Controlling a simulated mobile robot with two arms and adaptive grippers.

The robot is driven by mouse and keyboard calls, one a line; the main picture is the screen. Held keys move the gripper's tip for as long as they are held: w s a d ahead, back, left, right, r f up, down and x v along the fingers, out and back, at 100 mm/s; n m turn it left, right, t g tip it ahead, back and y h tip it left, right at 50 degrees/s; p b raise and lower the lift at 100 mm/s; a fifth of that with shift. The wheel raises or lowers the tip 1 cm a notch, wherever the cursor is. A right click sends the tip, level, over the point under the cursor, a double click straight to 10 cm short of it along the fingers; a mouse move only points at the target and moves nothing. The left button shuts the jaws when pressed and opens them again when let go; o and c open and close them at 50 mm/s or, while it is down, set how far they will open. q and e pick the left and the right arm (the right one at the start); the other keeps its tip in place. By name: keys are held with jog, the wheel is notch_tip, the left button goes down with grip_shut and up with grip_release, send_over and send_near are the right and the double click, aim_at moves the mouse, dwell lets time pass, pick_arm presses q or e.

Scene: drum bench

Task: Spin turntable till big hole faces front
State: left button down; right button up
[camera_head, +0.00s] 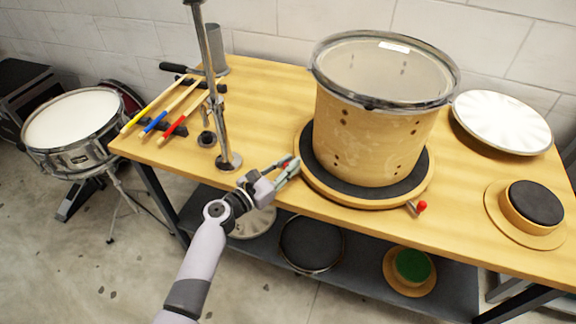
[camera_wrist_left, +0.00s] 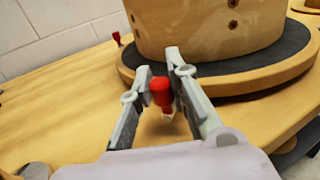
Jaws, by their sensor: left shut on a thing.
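A wooden drum shell (camera_head: 372,125) with a metal rim and clear head stands upright on the round turntable (camera_head: 318,188), which has a black top and wooden edge. Small dark holes show in pairs on its front side; I cannot make out a clearly bigger one. My left gripper (camera_head: 290,168) is at the turntable's front left edge. In the left wrist view its fingers are closed around a red knob (camera_wrist_left: 160,92) beside the turntable (camera_wrist_left: 240,84). Another red knob (camera_head: 422,206) sticks out at the turntable's front right. My right gripper is not in view.
A metal stand (camera_head: 212,85) rises from the bench (camera_head: 260,100) left of the drum. Colored sticks (camera_head: 170,112) lie at the bench's left end. A white round drumhead (camera_head: 500,120) and a black-topped disc (camera_head: 536,203) lie on the right. A snare drum (camera_head: 72,120) stands off the bench.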

pick_arm(q)
jog(key=shift+m+g+h, duration=0.7)
jog(key=shift+g+h, duration=0.1)
jog(key=w+b, duration=0.2)
jog(key=w+a+b, duration=0.1)
jog(key=w, duration=0.2)
jog(key=w+a+b, duration=0.1)
jog(key=w+b, duration=0.1)
jog(key=w, duration=0.1)
jog(key=shift+w+a+f+b, duration=0.15)
jog(key=shift+w+a+b, duration=0.05)
jog(key=shift+b, duration=0.1)
jog(key=shift+w, duration=0.35)
jog(key=c, duration=1.5)
grip_release()
jog(key=shift+c, duration=0.2)
jog(key=shift+s+a, duration=0.1)
jog(key=shift+a, duration=0.05)
jog(key=v, duration=1.1)
jog(key=shift+s+a, duration=0.3)
jog(key=shift+c, duration=0.2)
